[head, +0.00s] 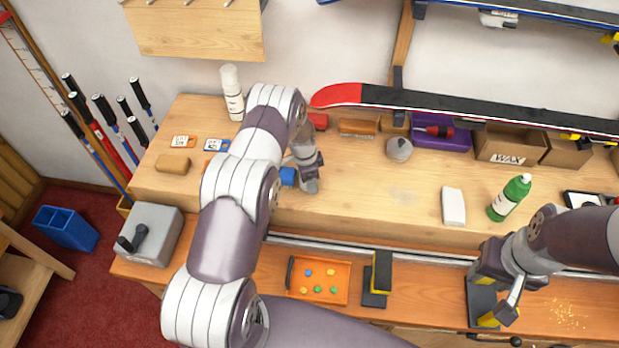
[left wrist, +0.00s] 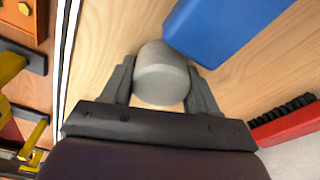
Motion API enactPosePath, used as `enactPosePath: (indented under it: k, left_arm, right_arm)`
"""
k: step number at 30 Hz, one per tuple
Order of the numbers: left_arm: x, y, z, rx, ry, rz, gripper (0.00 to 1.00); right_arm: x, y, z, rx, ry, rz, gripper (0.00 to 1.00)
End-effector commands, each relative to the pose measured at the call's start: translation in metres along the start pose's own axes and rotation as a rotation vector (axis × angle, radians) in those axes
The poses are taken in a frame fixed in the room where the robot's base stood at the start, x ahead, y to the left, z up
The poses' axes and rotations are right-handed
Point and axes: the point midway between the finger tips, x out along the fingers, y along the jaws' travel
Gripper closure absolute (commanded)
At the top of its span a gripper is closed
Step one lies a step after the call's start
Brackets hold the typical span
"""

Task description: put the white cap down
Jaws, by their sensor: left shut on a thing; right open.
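The white cap (left wrist: 161,76), a pale grey-white rounded cylinder, is between the two fingers of my left gripper in the left wrist view. The left gripper (head: 309,184) is shut on it, low over the wooden bench top (head: 345,208). In the head view the cap is hidden by the gripper and arm. I cannot tell whether the cap touches the wood. My right gripper (head: 494,290) is open and empty at the right, over the lower front ledge.
A blue block (left wrist: 225,25) lies close beside the cap; it also shows in the head view (head: 288,177). A red brush (left wrist: 285,122) is near the right finger. A grey round object (head: 399,149), white block (head: 453,206) and green bottle (head: 510,197) stand farther right. Bench between is clear.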

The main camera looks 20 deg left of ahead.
Motion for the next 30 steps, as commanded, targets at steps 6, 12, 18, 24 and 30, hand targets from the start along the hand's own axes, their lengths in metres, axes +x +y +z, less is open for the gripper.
enactPosePath:
  k: [6,12,18,24,30]
  left_arm:
    - [-0.001,0.0,0.0,0.0,0.0,0.0,0.16]
    - [-0.001,0.0,0.0,0.0,0.0,0.0,0.16]
    - [-0.019,-0.001,-0.003,0.0,0.0,0.0,0.16]
    - [-0.052,-0.002,-0.002,0.0,0.003,-0.006,0.16]
    - [-0.099,-0.001,-0.001,0.0,0.002,-0.005,0.16]
  right_arm:
    - [0.0,0.0,0.0,0.0,0.0,0.0,0.57]
    - [-0.001,0.0,0.0,0.0,0.0,0.0,0.57]
    - [-0.023,0.0,-0.003,0.0,0.0,0.0,0.57]
    - [0.01,0.0,0.001,0.0,-0.001,0.0,0.57]
    - [0.029,0.0,0.004,0.0,0.0,0.0,0.57]
